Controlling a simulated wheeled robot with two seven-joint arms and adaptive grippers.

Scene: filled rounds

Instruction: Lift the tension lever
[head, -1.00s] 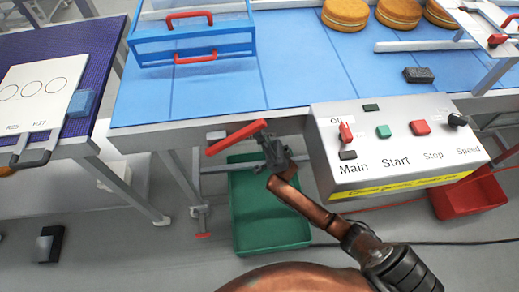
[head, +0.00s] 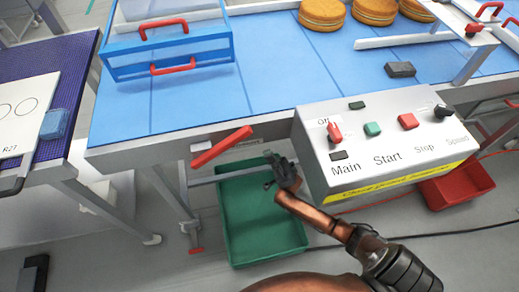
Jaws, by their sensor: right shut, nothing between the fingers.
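The tension lever (head: 222,147) is a red bar at the front edge of the conveyor table, left of the control box. It slants, with its right end higher than its left end. My right gripper (head: 272,165) is below and to the right of the lever's right end, with a small gap between them in the picture. It is shut and empty, above the green bin. My left gripper is not in view.
The control box (head: 350,180) with Main, Start, Stop and Speed controls stands close right of my gripper. A green bin (head: 265,254) and a red bin (head: 457,188) are below. A blue guard with red handles (head: 173,69) and layered cakes (head: 322,14) are on the blue belt (head: 270,80).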

